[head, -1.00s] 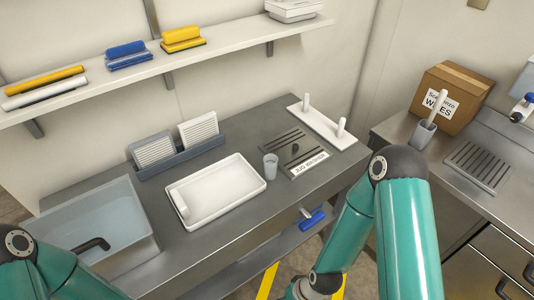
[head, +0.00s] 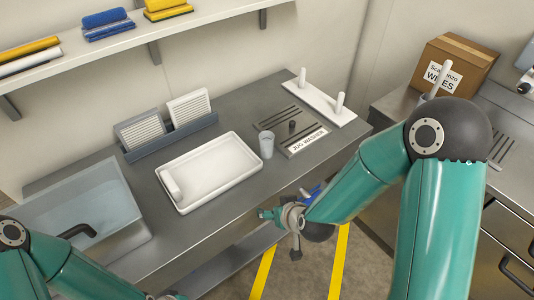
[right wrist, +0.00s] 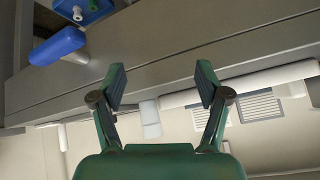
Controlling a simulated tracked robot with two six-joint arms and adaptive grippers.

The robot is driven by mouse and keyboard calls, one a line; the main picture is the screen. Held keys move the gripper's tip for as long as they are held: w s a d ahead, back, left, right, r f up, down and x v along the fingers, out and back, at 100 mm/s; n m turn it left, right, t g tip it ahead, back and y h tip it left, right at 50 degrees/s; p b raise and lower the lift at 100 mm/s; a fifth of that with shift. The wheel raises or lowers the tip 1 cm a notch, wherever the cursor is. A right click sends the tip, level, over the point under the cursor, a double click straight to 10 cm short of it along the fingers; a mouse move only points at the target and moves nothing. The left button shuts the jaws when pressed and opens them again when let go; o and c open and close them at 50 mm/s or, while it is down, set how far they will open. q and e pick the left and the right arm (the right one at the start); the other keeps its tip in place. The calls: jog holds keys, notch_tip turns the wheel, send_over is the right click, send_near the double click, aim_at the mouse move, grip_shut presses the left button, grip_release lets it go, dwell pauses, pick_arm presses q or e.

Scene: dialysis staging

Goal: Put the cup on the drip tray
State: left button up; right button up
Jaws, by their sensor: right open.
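The cup (head: 266,145), pale grey and translucent, stands upright on the steel counter between the white tray and the jug washer plate. It also shows in the right wrist view (right wrist: 150,121), between and beyond the fingers. A slotted metal tray (head: 503,147) on the right-hand counter looks like the drip tray; my right arm hides much of it. My right gripper (right wrist: 160,80) is open and empty, apart from the cup. In the head view it is in front of the counter edge, right of and nearer than the cup.
A slotted plate labelled JUG WASHER (head: 300,140) lies right of the cup, a white tray (head: 235,179) left of it. A white board with pegs (head: 322,103) is behind. A sink (head: 85,205) is at left, a wipes box (head: 455,65) at right.

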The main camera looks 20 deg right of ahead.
jog(key=w+d+r+t+h+b, duration=0.1)
jog(key=w+d+r+t, duration=0.15)
jog(key=r, duration=0.45)
jog(key=w+d+r+t+h+b, duration=0.1)
jog(key=w+r+t+h+b, duration=0.15)
jog(key=r, duration=0.45)
jog(key=p, duration=0.2)
send_near(265, 134)
jog(key=x, duration=0.2)
jog(key=shift+t+y, duration=0.3)
jog(key=shift+y, duration=0.15)
jog(key=shift+d+f+p+x, duration=0.15)
jog(key=shift+p+x, duration=0.1)
jog(key=shift+x, duration=1.3)
jog(key=shift+d+f+p+x, duration=0.1)
jog(key=shift+p+x, duration=0.1)
jog(key=shift+x, duration=1.35)
pick_arm(q)
jog(key=shift+f, duration=0.95)
pick_arm(e)
jog(key=shift+s, duration=0.1)
jog(key=c, duration=1.2)
jog(key=shift+r, duration=0.15)
jog(key=shift+c, duration=0.2)
